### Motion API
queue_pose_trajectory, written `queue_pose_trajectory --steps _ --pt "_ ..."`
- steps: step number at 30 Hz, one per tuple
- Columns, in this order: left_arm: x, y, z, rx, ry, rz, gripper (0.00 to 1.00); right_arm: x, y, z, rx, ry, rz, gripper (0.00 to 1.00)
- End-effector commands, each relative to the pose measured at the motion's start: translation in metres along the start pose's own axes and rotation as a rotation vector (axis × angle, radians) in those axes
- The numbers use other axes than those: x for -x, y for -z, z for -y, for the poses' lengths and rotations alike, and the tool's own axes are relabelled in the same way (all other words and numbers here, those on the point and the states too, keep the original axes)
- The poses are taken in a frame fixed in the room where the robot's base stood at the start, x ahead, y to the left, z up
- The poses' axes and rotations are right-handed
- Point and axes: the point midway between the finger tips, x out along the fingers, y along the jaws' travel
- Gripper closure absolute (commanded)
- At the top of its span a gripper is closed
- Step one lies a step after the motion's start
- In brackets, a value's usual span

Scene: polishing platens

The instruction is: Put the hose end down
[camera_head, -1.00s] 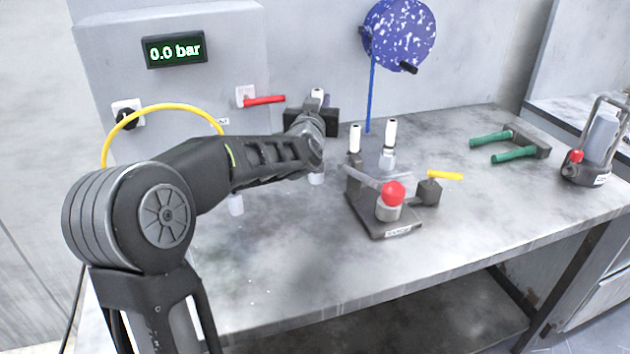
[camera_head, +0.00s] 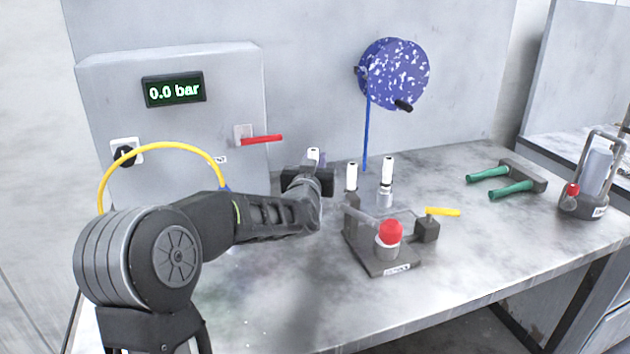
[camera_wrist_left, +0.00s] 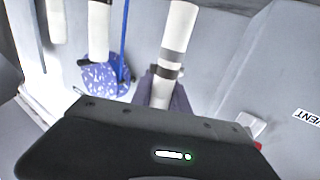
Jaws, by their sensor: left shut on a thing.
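My left gripper (camera_head: 309,180) is above the bench, left of the clamp fixture. In the left wrist view it is shut on a white cylinder with dark grey bands (camera_wrist_left: 177,32), which I take to be the hose end. Its white tip (camera_head: 314,155) shows above the jaws in the head view. The lower part of the cylinder is hidden by the gripper, so I cannot tell whether it touches the bench. My right gripper is in neither view.
Two white-topped fittings (camera_head: 387,170) stand behind the fixture (camera_head: 391,266) with a red knob. A blue hose (camera_head: 366,135) hangs from a speckled reel (camera_head: 395,73). A yellow hose (camera_head: 160,146) arches at a grey panel reading 0.0 bar. The bench front (camera_head: 300,305) is clear.

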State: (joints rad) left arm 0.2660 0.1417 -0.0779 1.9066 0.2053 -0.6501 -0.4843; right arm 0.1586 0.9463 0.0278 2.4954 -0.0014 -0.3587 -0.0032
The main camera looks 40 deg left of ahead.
Motion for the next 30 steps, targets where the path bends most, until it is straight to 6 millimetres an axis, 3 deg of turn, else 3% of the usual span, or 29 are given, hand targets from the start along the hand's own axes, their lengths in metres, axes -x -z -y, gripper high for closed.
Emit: queue_pose_trajectory --steps 4,12,25,26,30 --pt "0.0 -0.008 0.0 -0.002 0.0 0.001 1.0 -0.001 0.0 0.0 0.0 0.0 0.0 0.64" --pt "0.0 -0.047 0.0 -0.001 -0.001 0.002 1.0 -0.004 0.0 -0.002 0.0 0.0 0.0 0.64" --pt "0.0 -0.053 0.0 0.0 -0.001 -0.001 1.0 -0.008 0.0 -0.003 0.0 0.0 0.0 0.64" --pt "0.0 -0.052 0.0 0.0 -0.001 -0.001 0.78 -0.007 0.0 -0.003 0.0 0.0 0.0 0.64" --pt "0.0 -0.052 0.0 0.0 0.0 0.0 0.66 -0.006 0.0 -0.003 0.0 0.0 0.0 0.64"
